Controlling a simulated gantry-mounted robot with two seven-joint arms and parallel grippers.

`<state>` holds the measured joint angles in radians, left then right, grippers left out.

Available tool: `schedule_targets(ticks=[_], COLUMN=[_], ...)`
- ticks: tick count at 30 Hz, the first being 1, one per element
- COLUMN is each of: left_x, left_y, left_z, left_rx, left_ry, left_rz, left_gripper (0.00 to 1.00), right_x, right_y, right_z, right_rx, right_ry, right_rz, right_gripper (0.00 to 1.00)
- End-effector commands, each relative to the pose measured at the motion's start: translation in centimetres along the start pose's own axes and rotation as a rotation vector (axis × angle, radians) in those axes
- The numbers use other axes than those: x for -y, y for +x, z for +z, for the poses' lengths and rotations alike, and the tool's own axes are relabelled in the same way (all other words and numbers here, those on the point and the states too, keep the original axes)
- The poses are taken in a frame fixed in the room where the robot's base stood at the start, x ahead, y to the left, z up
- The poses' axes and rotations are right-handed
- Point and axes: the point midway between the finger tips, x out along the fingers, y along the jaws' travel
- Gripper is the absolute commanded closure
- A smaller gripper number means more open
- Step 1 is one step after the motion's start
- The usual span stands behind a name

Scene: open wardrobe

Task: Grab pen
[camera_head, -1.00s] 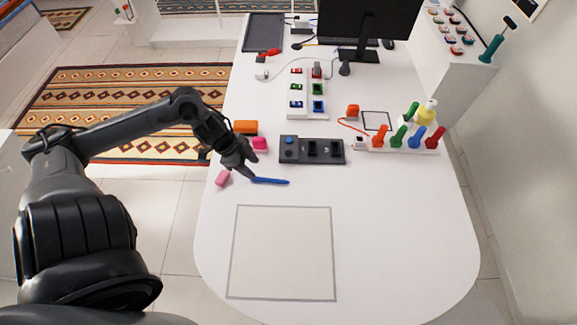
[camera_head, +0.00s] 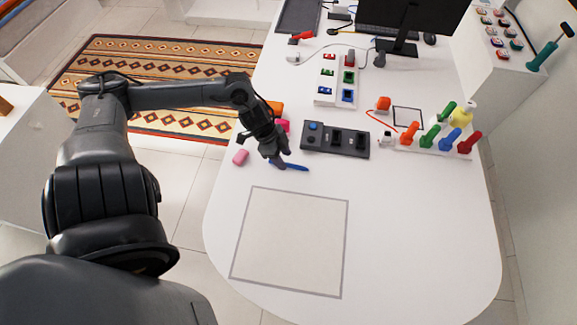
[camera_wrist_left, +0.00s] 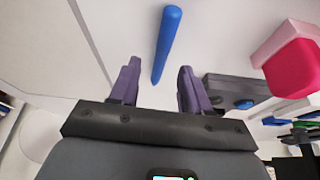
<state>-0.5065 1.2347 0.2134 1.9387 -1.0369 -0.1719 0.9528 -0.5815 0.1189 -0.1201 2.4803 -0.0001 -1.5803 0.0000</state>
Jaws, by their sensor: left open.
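A blue pen (camera_head: 291,167) lies on the white table, beyond the marked square. My left gripper (camera_head: 280,160) is right at the pen's left end in the head view, pointing down at the table. In the left wrist view, the left gripper (camera_wrist_left: 155,88) is open, with its two purple fingers apart. The pen (camera_wrist_left: 167,42) shows ahead of the fingers, its near tip close to the gap between them. The gripper holds nothing. My right gripper is not in view.
A dark box with a blue knob (camera_head: 335,140) stands just behind the pen. Coloured pegs on a rack (camera_head: 432,150) stand at right. The marked square (camera_head: 290,242) is empty.

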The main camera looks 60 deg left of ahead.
Motion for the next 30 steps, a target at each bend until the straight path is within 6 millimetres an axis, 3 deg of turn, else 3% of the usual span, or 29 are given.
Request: schedule_targets(ticks=[6,17,26,30], left_x=[0.1,0.1,0.0,0.0], left_y=[2.1,2.5,2.5,2.5], left_z=[0.0,0.0,0.0,0.0], left_rx=[-0.001,0.001,0.001,0.001], left_ry=[0.001,0.001,0.001,0.001], left_rz=[-0.002,-0.001,0.0,0.0], left_gripper=[0.53,0.53,0.99,1.0], right_x=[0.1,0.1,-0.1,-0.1], right_y=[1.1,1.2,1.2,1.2], right_z=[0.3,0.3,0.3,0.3], right_rx=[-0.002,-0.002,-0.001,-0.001], right_ry=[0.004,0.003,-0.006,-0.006], right_rz=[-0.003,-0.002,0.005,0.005], right_gripper=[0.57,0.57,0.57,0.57])
